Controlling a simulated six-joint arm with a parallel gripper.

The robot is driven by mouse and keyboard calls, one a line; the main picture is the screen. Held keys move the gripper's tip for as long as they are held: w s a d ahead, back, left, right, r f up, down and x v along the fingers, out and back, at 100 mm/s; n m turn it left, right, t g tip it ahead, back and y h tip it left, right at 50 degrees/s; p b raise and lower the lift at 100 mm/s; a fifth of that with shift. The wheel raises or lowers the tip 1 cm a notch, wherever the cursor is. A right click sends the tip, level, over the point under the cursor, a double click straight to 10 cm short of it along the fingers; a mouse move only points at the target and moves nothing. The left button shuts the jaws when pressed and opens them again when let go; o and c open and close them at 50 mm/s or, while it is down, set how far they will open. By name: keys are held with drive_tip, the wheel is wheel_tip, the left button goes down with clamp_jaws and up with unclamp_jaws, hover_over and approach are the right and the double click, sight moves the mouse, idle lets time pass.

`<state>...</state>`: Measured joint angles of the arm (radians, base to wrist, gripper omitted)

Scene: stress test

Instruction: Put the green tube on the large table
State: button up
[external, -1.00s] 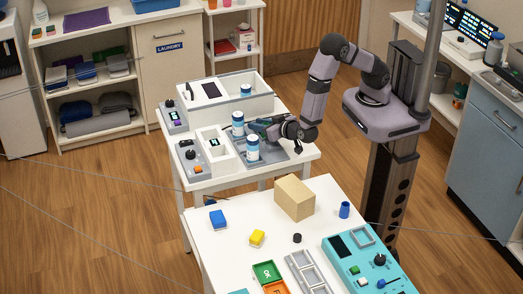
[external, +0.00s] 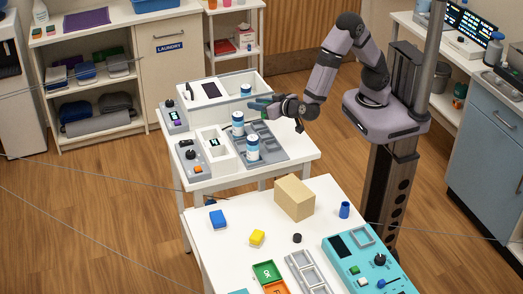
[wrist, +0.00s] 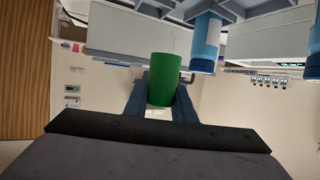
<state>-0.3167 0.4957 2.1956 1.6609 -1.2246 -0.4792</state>
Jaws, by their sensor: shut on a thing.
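The green tube (wrist: 163,78) is held between the two dark fingers of my gripper (wrist: 160,112) in the wrist view. In the external view my gripper (external: 262,106) is raised above the back white table (external: 290,161), just behind the blue-and-white bottles (external: 253,148). The tube is too small to make out clearly there. The front white table (external: 212,254) is nearer the camera; I cannot tell for certain which table is the large one.
A tan box (external: 294,199), blue block (external: 218,219), yellow block (external: 257,237), blue cup (external: 344,210) and teal panel (external: 345,266) stand on the front table. Its back left has free room. A grey tray (external: 278,150) lies on the back table.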

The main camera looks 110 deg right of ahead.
drive_tip(key=shift+r, duration=0.5)
